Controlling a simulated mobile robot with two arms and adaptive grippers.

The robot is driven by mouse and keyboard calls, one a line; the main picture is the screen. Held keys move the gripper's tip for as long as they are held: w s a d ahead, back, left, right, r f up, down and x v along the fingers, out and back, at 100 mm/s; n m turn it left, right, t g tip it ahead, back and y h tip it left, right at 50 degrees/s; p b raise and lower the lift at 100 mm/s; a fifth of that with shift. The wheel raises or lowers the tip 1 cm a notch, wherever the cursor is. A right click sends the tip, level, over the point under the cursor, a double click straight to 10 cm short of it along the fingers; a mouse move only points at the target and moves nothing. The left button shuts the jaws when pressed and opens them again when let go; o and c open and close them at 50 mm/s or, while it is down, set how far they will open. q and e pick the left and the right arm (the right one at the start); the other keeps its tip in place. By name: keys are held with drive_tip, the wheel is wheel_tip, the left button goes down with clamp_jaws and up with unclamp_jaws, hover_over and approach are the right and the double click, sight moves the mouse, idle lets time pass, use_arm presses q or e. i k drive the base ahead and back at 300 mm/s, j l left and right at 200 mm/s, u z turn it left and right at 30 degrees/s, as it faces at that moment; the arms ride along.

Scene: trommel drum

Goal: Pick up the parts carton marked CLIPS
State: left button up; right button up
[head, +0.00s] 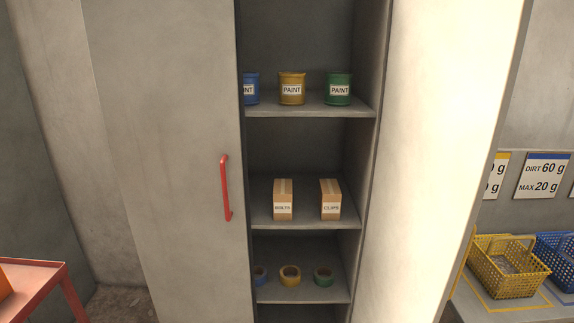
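The parts carton marked CLIPS (330,197) is a small brown box with a white label on its front. It stands upright on the middle shelf (303,222) of a grey cabinet, on the right side of the shelf. A similar carton (283,197), whose label seems to read BOLTS, stands to its left with a gap between them. Neither of my grippers is in view.
The cabinet's left door (170,130) with a red handle (225,188) covers part of the opening; the right door (436,150) stands open. Paint cans (292,88) stand above, tape rolls (290,275) lie below. A red table (45,280) is at left, a yellow basket (508,270) at right.

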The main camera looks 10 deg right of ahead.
sight(329, 193)
drive_tip(key=i+l+u, duration=0.15)
drive_tip(key=l, duration=2.2)
drive_tip(key=k+j, duration=0.1)
drive_tip(key=j, duration=0.2)
drive_tip(key=k+j, duration=0.25)
drive_tip(key=j, duration=0.3)
